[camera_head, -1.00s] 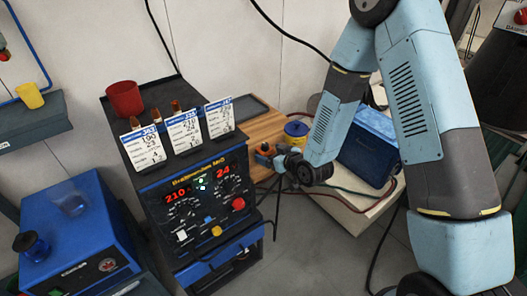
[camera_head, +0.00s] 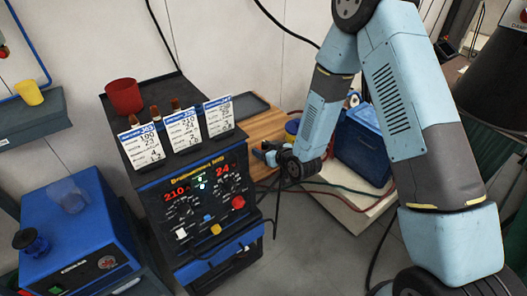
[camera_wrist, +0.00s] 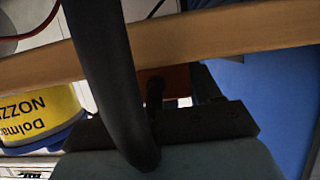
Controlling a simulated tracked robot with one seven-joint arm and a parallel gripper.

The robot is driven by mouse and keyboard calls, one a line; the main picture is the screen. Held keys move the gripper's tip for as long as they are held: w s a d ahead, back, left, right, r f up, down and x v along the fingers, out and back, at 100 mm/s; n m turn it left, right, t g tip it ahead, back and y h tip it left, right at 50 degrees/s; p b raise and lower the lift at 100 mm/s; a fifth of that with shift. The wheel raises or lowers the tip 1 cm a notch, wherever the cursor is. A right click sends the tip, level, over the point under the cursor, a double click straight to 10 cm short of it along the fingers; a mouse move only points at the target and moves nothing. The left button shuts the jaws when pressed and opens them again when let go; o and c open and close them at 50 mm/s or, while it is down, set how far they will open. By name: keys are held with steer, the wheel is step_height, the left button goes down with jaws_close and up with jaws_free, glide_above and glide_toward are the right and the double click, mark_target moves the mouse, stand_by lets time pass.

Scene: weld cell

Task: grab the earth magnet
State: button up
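My gripper (camera_head: 266,153) is at the right side of the welding machine, by the wooden board's front edge. In the wrist view a dark block and fingers (camera_wrist: 180,90) show, partly covered by a thick black tube. A small orange patch (camera_wrist: 177,80) shows between the fingers; I cannot tell whether it is the earth magnet or whether it is gripped. No earth magnet can be made out for sure in the head view. The finger opening is too small and dark to judge.
The welding machine (camera_head: 208,200) stands to the left with a red cup (camera_head: 124,96) and cards on top. A nozzle tub (camera_wrist: 40,115) and the blue box (camera_head: 362,150) are near my gripper. Red and green cables run below. Grey floor is open in front.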

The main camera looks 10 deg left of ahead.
steer(key=c, duration=1)
steer(key=shift+c, duration=0.4)
steer(key=shift+r, duration=0.1)
